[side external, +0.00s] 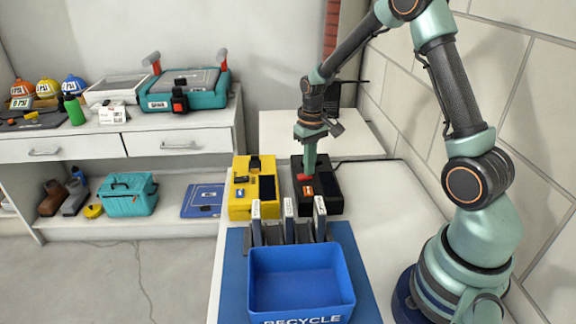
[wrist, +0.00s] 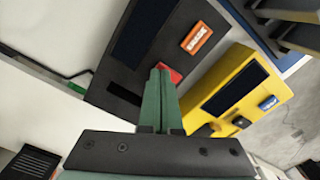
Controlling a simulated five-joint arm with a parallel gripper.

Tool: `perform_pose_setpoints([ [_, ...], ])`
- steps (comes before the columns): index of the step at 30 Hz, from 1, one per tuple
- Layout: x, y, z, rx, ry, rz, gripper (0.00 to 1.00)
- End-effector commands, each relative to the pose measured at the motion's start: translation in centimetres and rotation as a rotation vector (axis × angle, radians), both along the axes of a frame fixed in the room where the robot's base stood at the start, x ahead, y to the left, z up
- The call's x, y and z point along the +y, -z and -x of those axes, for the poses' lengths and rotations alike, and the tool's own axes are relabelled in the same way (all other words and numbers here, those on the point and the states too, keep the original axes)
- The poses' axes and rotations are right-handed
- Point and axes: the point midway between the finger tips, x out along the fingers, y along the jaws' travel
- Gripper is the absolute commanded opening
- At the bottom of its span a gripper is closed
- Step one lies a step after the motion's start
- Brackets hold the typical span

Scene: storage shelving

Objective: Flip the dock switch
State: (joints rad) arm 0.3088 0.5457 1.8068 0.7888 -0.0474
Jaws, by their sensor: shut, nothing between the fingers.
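My gripper (side external: 309,168) is shut and empty, pointing down over the switch. In the wrist view, the green fingertips (wrist: 158,76) partly cover the red switch. I cannot tell whether they touch it.
A yellow box (side external: 241,203) with a blue label stands just left of the black box. In front are several upright slabs in a rack (side external: 288,222) and a blue recycle bin (side external: 300,255) on a blue mat. A wall rises on the right.

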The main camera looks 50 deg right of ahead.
Motion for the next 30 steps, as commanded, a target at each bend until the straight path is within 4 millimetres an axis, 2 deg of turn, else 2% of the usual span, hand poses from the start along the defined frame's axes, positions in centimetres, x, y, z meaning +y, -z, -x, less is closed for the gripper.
perform_pose_setpoints([
  [14,0.0,0.3,0.0,-0.001,0.0,0.0,0.0],
  [30,0.0,-3.6,-0.1,-0.002,0.0,0.001,0.0],
])
